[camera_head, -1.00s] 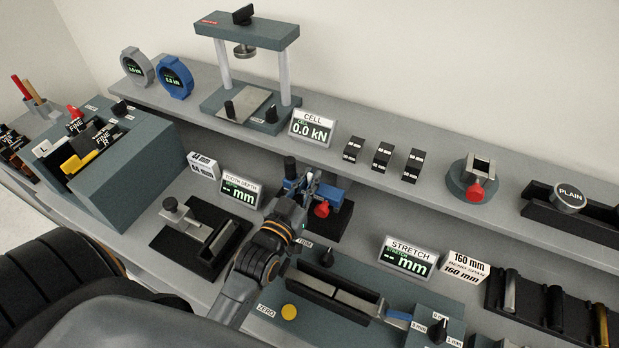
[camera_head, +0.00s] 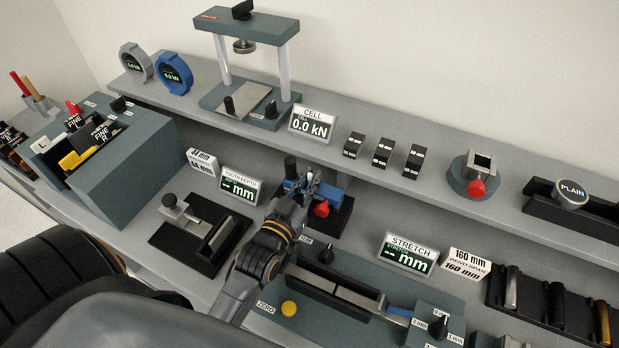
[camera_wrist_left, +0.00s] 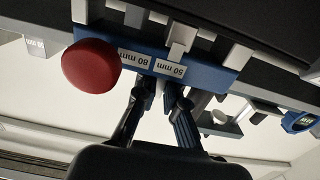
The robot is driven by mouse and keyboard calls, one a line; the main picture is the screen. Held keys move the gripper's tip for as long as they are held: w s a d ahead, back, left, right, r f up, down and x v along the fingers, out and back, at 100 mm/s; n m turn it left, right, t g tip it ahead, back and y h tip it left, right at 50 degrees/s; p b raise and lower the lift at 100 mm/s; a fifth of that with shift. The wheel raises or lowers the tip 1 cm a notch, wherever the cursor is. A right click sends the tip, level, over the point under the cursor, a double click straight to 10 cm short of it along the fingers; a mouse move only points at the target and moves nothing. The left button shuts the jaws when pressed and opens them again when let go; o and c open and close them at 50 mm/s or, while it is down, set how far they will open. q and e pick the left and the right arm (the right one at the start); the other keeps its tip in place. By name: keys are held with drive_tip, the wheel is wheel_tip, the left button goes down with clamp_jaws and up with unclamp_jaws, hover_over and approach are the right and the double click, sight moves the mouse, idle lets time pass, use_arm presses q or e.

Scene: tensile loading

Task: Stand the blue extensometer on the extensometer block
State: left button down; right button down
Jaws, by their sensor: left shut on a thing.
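The blue extensometer (camera_head: 332,194) has a red knob and sits in the middle of the head view, over a dark block (camera_head: 337,223). I cannot tell whether it touches this block or whether this is the extensometer block. My left gripper (camera_head: 304,187) is at the extensometer, with its fingertips partly hidden by my wrist. In the left wrist view the blue bar (camera_wrist_left: 208,73) carries labels 80 mm and 50 mm, and the red knob is at its left. My left gripper (camera_wrist_left: 160,92) is shut on the bar's near edge. My right gripper is out of view.
The tooth depth sign (camera_head: 239,187) and a black fixture (camera_head: 176,240) stand left of my gripper. The stretch sign (camera_head: 409,255) stands to the right. A test bed with a yellow zero button (camera_head: 289,308) lies in front. The raised shelf (camera_head: 432,188) runs behind.

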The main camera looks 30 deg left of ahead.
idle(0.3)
use_arm(q)
drive_tip(key=c, duration=1.4)
unclamp_jaws()
drive_tip(key=shift+f, duration=0.1)
drive_tip(key=shift+o, duration=0.2)
drive_tip(key=shift+f, duration=0.1)
wheel_tip(320, 180, up, 10)
drive_tip(key=shift+r, duration=0.1)
